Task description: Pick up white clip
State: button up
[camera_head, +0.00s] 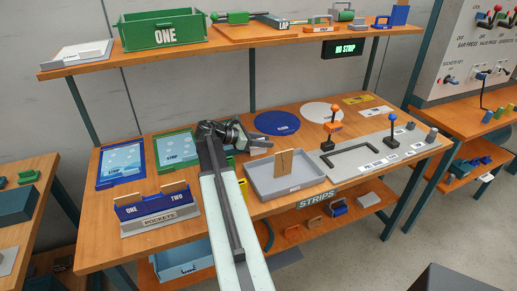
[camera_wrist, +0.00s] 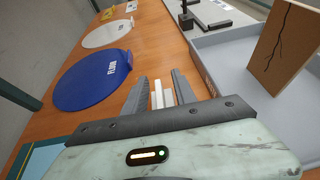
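The white clip (camera_wrist: 157,94) shows in the wrist view as narrow pale upright pieces between the two fingers of my gripper (camera_wrist: 158,76). Its lower part is hidden by the gripper body. The dark grey fingers stand apart on either side, with a thin gap at the left; I cannot tell whether the right finger touches it. In the head view, my gripper (camera_head: 236,133) is low over the middle of the table, and a pale piece that looks like the clip (camera_head: 258,143) lies just right of it.
A grey tray (camera_head: 262,188) with a cracked brown board (camera_head: 283,164) stands close at the right. A blue disc (camera_head: 277,123) and a white disc (camera_head: 322,112) lie behind. A shelf (camera_head: 225,42) hangs above the table's back.

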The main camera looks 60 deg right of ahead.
grip_shut()
notch_tip(320, 180, up, 10)
jog(key=p, duration=1)
jog(key=shift+r, duration=0.2)
jog(key=shift+f, duration=0.1)
